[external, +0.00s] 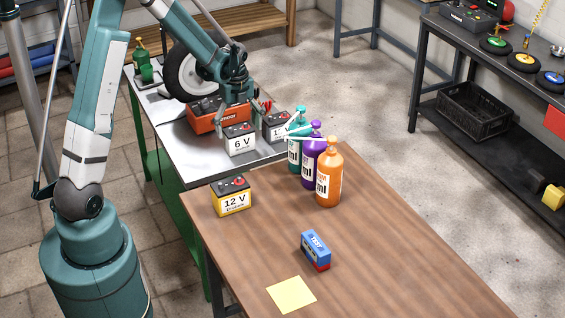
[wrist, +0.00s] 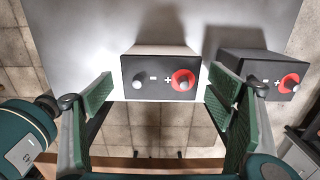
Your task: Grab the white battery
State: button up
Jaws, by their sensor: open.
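The white battery (external: 239,142), with a black top and a 6 V label, stands on the metal bench in the external view. In the wrist view the white battery (wrist: 160,73) is upright at the centre, its black top showing a grey and a red terminal. My gripper (wrist: 162,95) is open and empty, its green-padded fingers apart to the left and right of that battery's near edge. In the external view my gripper (external: 254,106) hangs close behind and above it. I cannot tell whether either finger touches it.
A dark-sided battery (wrist: 258,70) stands close on the right, partly behind the right finger. An orange box (external: 213,115) is behind the white battery. Bottles (external: 328,177) and a yellow 12 V battery (external: 231,199) stand on the wooden table, whose front is mostly clear.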

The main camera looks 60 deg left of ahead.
aim_at(239, 139)
jog(key=shift+w+a+f+b, duration=0.15)
jog(key=shift+f+b, duration=0.65)
jog(key=shift+f, duration=1.85)
jog(key=c, duration=1.6)
jog(key=shift+r, duration=0.15)
jog(key=shift+r+p, duration=1.2)
jog(key=shift+r, duration=3.7)
